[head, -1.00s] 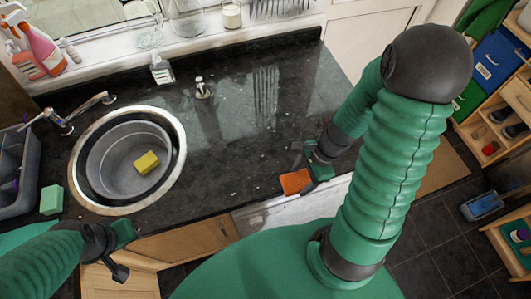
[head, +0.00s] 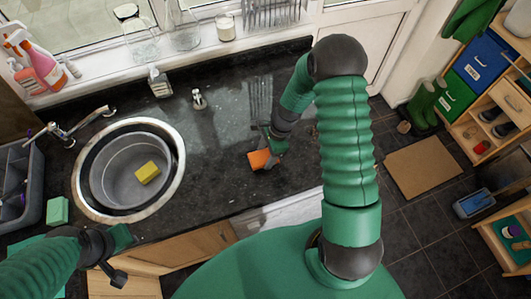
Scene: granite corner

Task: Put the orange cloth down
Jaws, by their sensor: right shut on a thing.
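The orange cloth (head: 259,159) is a small folded piece over the dark granite counter (head: 225,190), right of the sink. My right gripper (head: 268,158) is shut on it from its right side. I cannot tell whether the cloth touches the counter. My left gripper (head: 122,258) is at the lower left, in front of the counter edge below the sink, away from the cloth. Its fingers are too small and angled to show whether it is open.
A round sink (head: 180,175) holds a grey basin with a yellow sponge (head: 147,172). A green sponge block (head: 57,211) and a grey caddy (head: 14,190) stand to the left. The counter between sink and cloth is clear.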

